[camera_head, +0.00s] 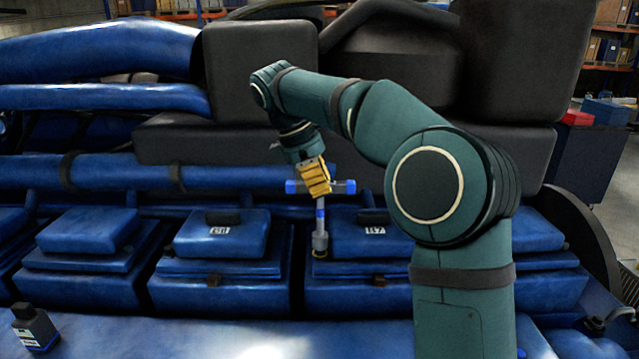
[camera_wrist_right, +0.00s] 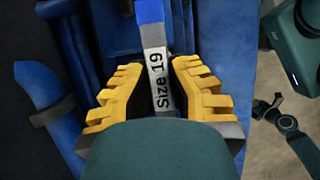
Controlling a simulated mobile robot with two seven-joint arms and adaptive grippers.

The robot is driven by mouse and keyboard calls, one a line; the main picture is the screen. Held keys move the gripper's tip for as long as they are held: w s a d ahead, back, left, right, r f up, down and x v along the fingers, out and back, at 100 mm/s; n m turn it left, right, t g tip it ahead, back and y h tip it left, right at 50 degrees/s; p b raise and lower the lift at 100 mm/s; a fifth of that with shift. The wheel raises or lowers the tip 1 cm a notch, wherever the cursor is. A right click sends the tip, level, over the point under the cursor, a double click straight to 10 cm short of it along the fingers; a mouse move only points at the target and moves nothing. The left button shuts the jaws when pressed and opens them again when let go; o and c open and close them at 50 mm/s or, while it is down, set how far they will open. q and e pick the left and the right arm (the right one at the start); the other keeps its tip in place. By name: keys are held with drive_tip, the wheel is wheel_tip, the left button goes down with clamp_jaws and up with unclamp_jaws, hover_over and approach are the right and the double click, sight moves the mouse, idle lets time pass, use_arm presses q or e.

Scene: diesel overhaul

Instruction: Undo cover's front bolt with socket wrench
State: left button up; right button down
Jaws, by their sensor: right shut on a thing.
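My right gripper (camera_head: 316,182) is shut on the handle of a socket wrench (camera_head: 320,212). The wrench has a blue-ended cross handle and a grey shaft with a blue band, hanging nearly upright with its socket down. In the right wrist view the handle (camera_wrist_right: 158,75) reads "Size 19" between the yellow fingers (camera_wrist_right: 158,92). The socket is over the left part of a blue cover (camera_head: 345,236) with a white label. Its lower end looks brassy; I cannot tell if it touches a bolt. A small brown fitting (camera_head: 377,281) is at that housing's front. My left gripper is not in view.
Another labelled blue cover (camera_head: 222,243) is to the left, with a small brown fitting (camera_head: 214,280) at its front. A blue pipe (camera_head: 120,172) runs behind the covers. A small dark bottle-like item (camera_head: 35,328) is on the front blue ledge (camera_head: 180,335).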

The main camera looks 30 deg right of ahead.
drive_tip(key=shift+f+b, duration=0.3)
drive_tip(key=shift+f, duration=0.45)
drive_tip(key=shift+r+n+p, duration=0.15)
drive_tip(key=shift+n+p, duration=0.2)
drive_tip(key=shift+n, duration=0.35)
drive_tip(key=n+t, duration=0.1)
drive_tip(key=n, duration=0.1)
drive_tip(key=n+t, duration=0.1)
drive_tip(key=n, duration=0.1)
drive_tip(key=shift+s+n+h, duration=0.1)
drive_tip(key=shift+n+h, duration=0.2)
drive_tip(key=n+t, duration=0.2)
drive_tip(key=n, duration=0.3)
drive_tip(key=n+t+y, duration=0.1)
drive_tip(key=n, duration=0.5)
drive_tip(key=shift+t+y, duration=0.4)
drive_tip(key=n+y, duration=0.1)
drive_tip(key=n, duration=0.2)
drive_tip(key=n+y, duration=0.1)
drive_tip(key=n, duration=0.2)
drive_tip(key=shift+t, duration=0.4)
drive_tip(key=shift+r, duration=0.15)
